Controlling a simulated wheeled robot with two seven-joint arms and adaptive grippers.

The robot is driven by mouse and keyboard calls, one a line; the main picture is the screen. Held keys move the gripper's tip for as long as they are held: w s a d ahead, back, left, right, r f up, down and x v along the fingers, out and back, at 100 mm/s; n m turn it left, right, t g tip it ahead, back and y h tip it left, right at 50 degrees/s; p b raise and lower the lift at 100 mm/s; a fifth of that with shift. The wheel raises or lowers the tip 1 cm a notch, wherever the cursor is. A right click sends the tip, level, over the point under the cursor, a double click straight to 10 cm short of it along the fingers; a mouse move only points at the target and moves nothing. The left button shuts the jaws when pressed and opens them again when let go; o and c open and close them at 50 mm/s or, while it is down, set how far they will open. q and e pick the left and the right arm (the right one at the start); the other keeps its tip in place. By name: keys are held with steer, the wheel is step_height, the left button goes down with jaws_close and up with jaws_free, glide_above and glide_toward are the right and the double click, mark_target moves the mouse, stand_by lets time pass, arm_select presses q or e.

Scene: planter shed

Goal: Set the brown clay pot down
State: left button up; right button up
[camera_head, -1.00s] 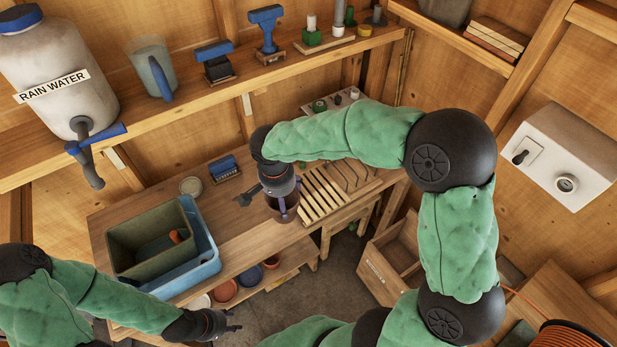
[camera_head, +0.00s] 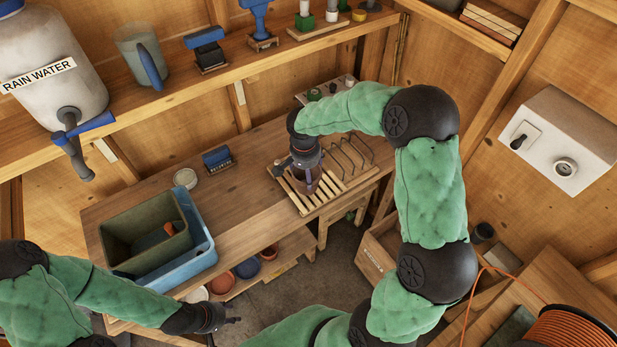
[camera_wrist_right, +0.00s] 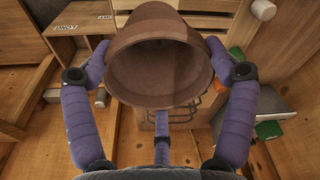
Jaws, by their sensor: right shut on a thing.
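The brown clay pot (camera_wrist_right: 155,62) fills the middle of the right wrist view, its wide mouth facing the camera. My right gripper (camera_wrist_right: 162,75) is shut on it, with purple fingers around its sides. In the head view, my right gripper (camera_head: 306,170) is above the slatted wooden rack (camera_head: 318,199) on the bench. The pot is mostly hidden there by the gripper, and I cannot tell whether it touches the slats. My left gripper (camera_head: 226,320) is low in front of the bench, empty, its fingers apart.
A green bin in a blue tub (camera_head: 203,238) stands at the bench's left. A blue brush (camera_head: 217,159) and a round tin (camera_head: 185,178) lie behind. A wire rack (camera_head: 350,154) stands just right of the slats. The bench middle (camera_head: 240,195) is clear.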

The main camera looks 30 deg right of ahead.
steer(key=shift+w+d+f, duration=0.1)
steer(key=shift+d+f, duration=0.05)
steer(key=shift+f, duration=0.05)
steer(key=f, duration=0.1)
steer(key=f+b, duration=0.1)
steer(key=f, duration=0.1)
steer(key=shift+w+d+f, duration=0.15)
steer(key=shift+d+f, duration=0.05)
steer(key=shift+f, duration=0.1)
steer(key=shift+f, duration=0.15)
steer(key=o, duration=1.2)
